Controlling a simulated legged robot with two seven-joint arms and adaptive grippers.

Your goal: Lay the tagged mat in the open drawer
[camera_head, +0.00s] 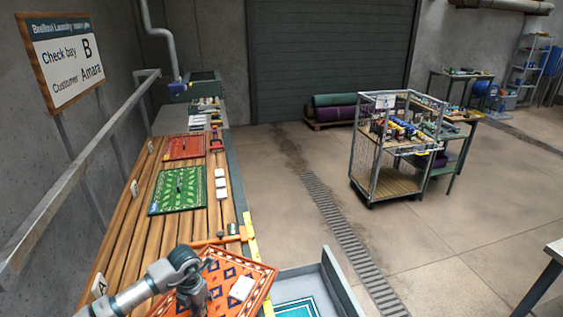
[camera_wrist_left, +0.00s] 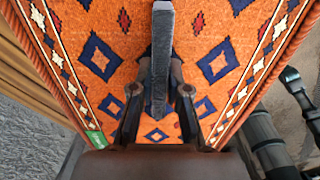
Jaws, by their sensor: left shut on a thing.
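The orange mat (camera_head: 225,270) with blue diamonds is at the front end of the slatted bench in the head view. A white card (camera_head: 242,288) lies on it. The mat fills the left wrist view (camera_wrist_left: 215,65), with a small green tag (camera_wrist_left: 97,138) at its left edge. My left gripper (camera_head: 192,294) is shut on a grey upright grip (camera_wrist_left: 162,60) at the mat's middle. The mat looks tilted, its right edge near the drawer. The open drawer (camera_head: 340,280) has grey walls and a teal patterned piece (camera_head: 300,308) inside; its near part is cut off. My right gripper is not in view.
A green mat (camera_head: 178,190) and a red mat (camera_head: 184,147) lie farther along the bench (camera_head: 128,225). An orange-handled tool (camera_head: 215,240) lies just behind the orange mat. A rail (camera_head: 75,172) runs along the left wall.

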